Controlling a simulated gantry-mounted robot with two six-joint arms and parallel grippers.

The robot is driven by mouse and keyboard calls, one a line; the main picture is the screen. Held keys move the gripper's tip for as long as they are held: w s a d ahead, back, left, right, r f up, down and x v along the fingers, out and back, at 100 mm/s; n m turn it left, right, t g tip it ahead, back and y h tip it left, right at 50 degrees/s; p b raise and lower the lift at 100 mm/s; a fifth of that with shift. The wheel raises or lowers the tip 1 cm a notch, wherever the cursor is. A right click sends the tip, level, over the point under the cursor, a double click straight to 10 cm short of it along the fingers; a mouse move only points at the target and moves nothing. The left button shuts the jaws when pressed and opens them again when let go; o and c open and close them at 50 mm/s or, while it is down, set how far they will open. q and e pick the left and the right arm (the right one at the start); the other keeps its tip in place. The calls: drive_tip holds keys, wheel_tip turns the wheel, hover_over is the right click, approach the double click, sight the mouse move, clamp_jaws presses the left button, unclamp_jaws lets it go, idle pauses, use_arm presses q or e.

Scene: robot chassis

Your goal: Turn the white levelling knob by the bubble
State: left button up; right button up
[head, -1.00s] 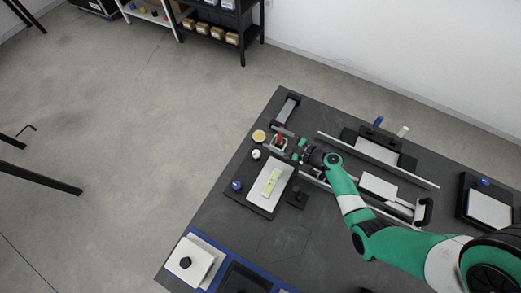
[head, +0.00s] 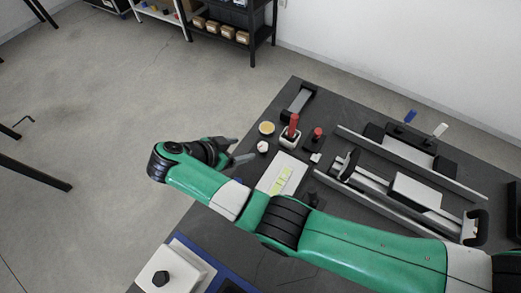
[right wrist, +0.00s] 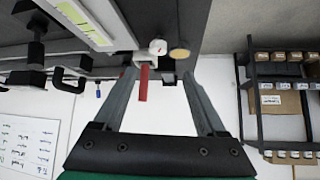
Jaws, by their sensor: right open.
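The white levelling knob (head: 262,146) stands at the far left corner of a plate near the bench's left edge. It also shows in the right wrist view (right wrist: 158,47), at the top between the finger lines. The yellow-green bubble level (head: 281,181) lies on the pale plate (head: 291,162) nearer to me; part of it shows in the right wrist view (right wrist: 88,17). My right gripper (head: 242,149) is open and empty, just left of the white knob, its fingers pointing right towards it and apart from it. My left gripper is not in view.
A red upright handle (head: 293,125) and a round yellowish disc (head: 267,128) stand just beyond the knob. A smaller red knob (head: 317,133) is to the right. Rails (head: 408,162) fill the bench's right side. My right forearm hides part of the near bench.

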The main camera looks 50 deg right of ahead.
sight(263, 145)
drive_tip(key=b+x, duration=0.8)
drive_tip(key=x, duration=0.2)
drive_tip(key=shift+s+d+f, duration=0.15)
drive_tip(key=shift+f, duration=0.15)
drive_tip(key=shift+d+f+b, duration=0.25)
drive_tip(key=shift+d+b, duration=0.05)
drive_tip(key=shift+d, duration=0.1)
